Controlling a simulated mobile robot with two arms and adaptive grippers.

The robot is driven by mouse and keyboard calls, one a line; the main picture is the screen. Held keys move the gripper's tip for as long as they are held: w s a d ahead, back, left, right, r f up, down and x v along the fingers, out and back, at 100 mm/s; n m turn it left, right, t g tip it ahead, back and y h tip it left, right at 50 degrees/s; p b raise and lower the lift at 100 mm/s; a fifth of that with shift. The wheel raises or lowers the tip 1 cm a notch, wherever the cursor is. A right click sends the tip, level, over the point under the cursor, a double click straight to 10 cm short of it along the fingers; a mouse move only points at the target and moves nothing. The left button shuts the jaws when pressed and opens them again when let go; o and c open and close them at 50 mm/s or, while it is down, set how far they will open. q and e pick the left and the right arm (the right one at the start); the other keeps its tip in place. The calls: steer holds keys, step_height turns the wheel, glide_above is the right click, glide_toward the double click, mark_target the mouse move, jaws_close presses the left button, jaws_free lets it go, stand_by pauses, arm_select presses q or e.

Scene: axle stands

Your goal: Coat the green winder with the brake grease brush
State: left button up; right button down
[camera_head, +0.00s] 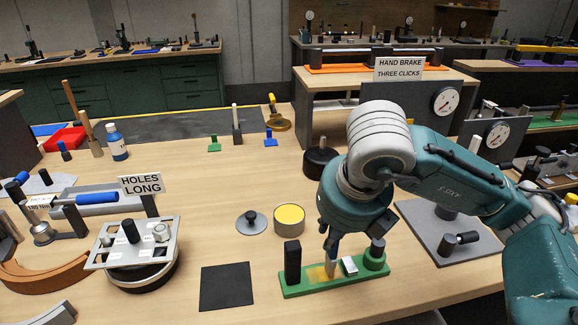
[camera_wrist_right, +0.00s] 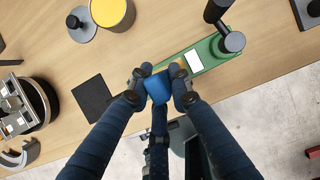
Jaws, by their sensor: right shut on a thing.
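The green winder (camera_head: 300,290) lies on the bench below my right arm, with a black post at its left, a white block and a dark-topped green knob at its right. A yellowish patch shows on its plate. My right gripper (camera_head: 331,238) is shut on the brush, whose tan lower end (camera_head: 331,265) is at the plate beside the patch; I cannot tell if it touches. In the right wrist view the fingers (camera_wrist_right: 157,78) close around the brush's blue top (camera_wrist_right: 158,88), and the winder (camera_wrist_right: 205,55) shows beyond. My left gripper is not in view.
An open round tin with yellow content (camera_head: 289,219) and a grey lid with a black knob (camera_head: 251,222) stand behind the winder. A black mat (camera_head: 227,287) lies left of it. A grey plate with black handles (camera_head: 440,230) lies right.

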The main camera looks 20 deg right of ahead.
steer(key=shift+s+d+b, duration=0.25)
steer(key=shift+d+b, duration=0.2)
steer(key=shift+d, duration=0.6)
steer(key=shift+r, duration=0.1)
steer(key=shift+r+p, duration=0.5)
steer(key=shift+r, duration=0.3)
steer(key=shift+r+p, duration=1.2)
steer(key=shift+r, duration=0.25)
